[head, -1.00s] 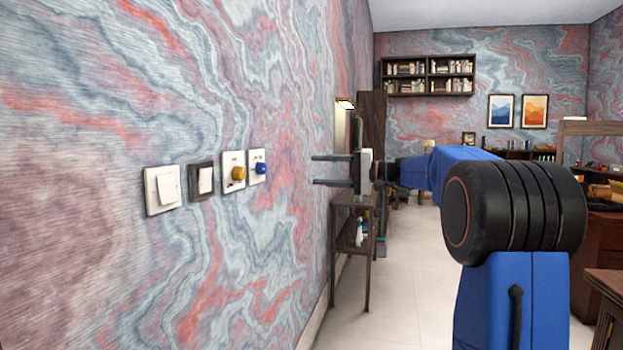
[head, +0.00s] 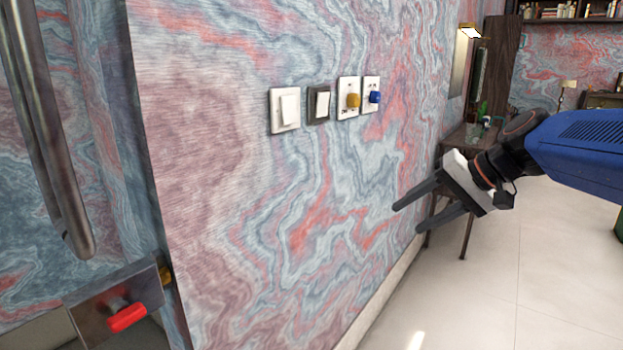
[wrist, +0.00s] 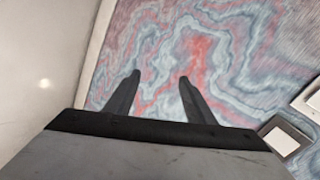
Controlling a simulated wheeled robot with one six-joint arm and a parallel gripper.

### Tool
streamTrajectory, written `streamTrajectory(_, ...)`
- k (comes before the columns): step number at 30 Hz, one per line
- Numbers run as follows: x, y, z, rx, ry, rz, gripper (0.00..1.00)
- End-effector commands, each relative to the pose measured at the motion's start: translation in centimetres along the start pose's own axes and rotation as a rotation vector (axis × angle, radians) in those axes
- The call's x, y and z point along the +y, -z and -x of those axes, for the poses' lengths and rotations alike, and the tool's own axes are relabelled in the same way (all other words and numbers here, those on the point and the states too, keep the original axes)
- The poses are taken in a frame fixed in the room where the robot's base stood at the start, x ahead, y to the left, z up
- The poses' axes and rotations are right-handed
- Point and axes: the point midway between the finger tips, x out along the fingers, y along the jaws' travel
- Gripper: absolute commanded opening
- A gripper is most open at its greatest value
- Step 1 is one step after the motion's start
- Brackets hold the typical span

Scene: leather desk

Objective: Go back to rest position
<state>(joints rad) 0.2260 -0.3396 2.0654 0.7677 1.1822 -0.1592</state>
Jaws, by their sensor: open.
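My gripper (head: 415,215) is at the right of the head view, in front of the patterned wall and below the switches. Its two dark fingers are spread apart, and nothing is between them. In the wrist view the fingers (wrist: 156,88) point at the wall, with a gap between them. My blue arm reaches in from the right edge of the head view.
On the wall are a white switch (head: 285,109), a dark-framed switch (head: 318,104), a yellow knob (head: 353,101) and a blue knob (head: 375,97). A metal handle (head: 55,150) and red lever (head: 128,317) are at left. A small dark table (head: 466,135) stands behind my gripper. Floor at right is clear.

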Motion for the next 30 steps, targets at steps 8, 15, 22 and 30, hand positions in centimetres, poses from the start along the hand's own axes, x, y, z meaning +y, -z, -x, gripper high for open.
streamTrajectory(8,7.4,-11.0,-0.9,-0.012,-0.272,0.14,0.49)
streamTrajectory(15,14.4,-17.9,-0.9,0.006,-0.478,0.288,0.49)
streamTrajectory(22,18.7,-20.9,-0.6,0.029,-0.592,0.388,0.49)
streamTrajectory(30,19.4,-21.3,-0.6,0.034,-0.612,0.406,0.49)
